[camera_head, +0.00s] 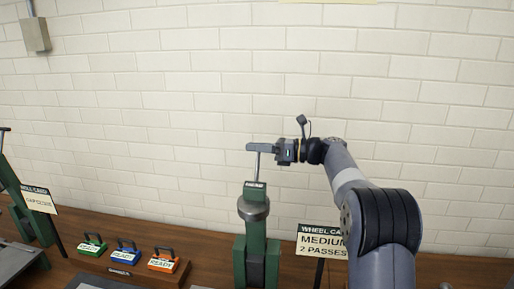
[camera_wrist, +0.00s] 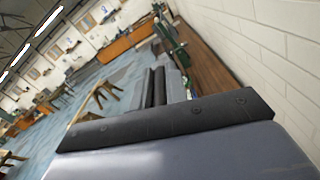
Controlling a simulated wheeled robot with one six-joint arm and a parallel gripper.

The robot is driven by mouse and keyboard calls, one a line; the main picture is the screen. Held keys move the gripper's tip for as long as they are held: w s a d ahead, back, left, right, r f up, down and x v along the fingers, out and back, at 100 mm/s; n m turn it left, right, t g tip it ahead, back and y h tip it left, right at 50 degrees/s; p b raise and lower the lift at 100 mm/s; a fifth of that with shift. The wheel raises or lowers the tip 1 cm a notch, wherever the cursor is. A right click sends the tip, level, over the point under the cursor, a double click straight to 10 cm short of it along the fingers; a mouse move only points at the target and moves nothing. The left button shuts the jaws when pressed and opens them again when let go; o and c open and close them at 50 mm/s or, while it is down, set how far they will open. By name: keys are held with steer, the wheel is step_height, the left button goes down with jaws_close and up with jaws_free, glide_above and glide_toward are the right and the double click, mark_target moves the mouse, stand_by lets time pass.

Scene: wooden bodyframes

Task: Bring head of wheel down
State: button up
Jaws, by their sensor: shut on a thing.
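The green wheel machine (camera_head: 256,245) stands upright at the bench in the head view, with a grey round collar (camera_head: 253,210) near its top. A thin metal rod (camera_head: 258,165) rises from its head. My gripper (camera_head: 258,147) reaches in from the right, level, and is shut on the handle at the top of this rod. The fingers hide most of the handle. In the wrist view, a dark band and a grey-blue surface fill the lower part; the fingertips and the grip cannot be made out there.
A "WHEEL CARD MEDIUM 2 PASSES" sign (camera_head: 321,240) stands right of the machine, partly behind my arm. Green (camera_head: 91,245), blue (camera_head: 126,250) and orange (camera_head: 163,260) "READY" holders sit left of it. Another green machine (camera_head: 25,205) stands at far left. White brick wall behind.

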jaws_close()
steer(key=shift+s, duration=0.1)
